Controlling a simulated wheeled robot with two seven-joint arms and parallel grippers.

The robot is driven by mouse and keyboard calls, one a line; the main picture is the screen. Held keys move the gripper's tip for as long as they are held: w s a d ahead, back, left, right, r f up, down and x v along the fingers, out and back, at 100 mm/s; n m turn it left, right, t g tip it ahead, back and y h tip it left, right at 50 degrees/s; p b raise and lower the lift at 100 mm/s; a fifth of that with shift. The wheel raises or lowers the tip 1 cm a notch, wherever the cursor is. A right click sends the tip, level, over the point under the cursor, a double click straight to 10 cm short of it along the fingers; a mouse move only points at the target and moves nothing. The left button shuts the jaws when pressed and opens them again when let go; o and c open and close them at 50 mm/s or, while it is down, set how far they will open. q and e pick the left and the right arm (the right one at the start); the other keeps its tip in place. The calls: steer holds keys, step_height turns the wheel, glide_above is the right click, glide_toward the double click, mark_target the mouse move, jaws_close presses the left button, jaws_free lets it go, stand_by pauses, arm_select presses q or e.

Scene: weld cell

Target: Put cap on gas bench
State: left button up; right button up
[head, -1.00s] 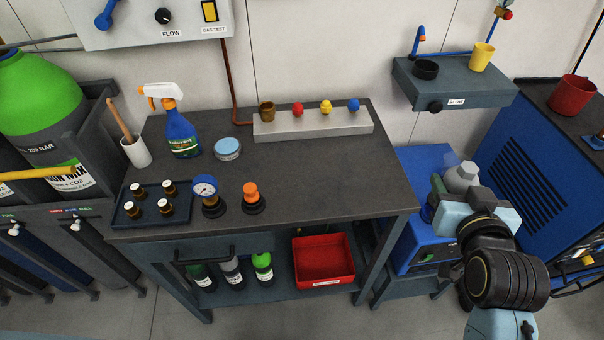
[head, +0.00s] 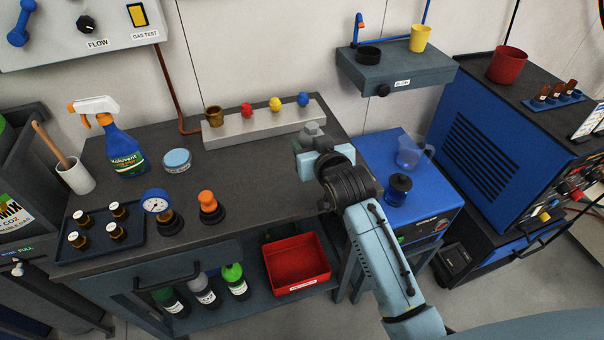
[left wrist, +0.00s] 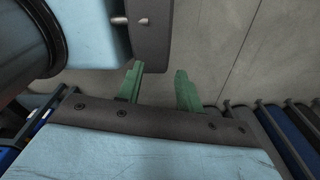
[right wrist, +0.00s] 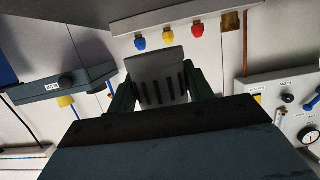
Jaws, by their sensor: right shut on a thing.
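The grey cap (head: 312,131) is held in my right gripper (head: 313,146), over the right end of the gas bench (head: 240,160) in the head view. In the right wrist view the cap (right wrist: 157,80) is a grey ribbed piece between the two dark green fingers. I cannot tell how high it is above the bench top. The bench has a dark top and a lower shelf. My left gripper is outside the head view. In the left wrist view its green fingers (left wrist: 160,88) are apart with nothing between them.
A grey rail (head: 265,124) with coloured knobs runs along the bench's back. A spray bottle (head: 125,150), a blue tin (head: 177,160), a gauge (head: 157,203), an orange-topped fitting (head: 208,203) and a vial tray (head: 70,250) stand to the left. The bench's right middle is clear.

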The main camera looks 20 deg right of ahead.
step_height(320, 180, down, 5)
steer(key=shift+r+b, duration=0.2)
steer(key=shift+b, duration=0.2)
step_height(320, 180, down, 3)
steer(key=shift+f+b, duration=0.15)
steer(key=shift+b, duration=0.3)
steer(key=shift+f, duration=0.1)
steer(key=o, duration=1)
arm_select(q)
steer(key=shift+s+a+f, duration=0.15)
steer(key=shift+a+f, duration=0.15)
steer(key=shift+f, duration=0.2)
steer(key=shift+s+a+f, duration=0.1)
steer(key=shift+a+f, duration=0.2)
steer(key=shift+f, duration=0.2)
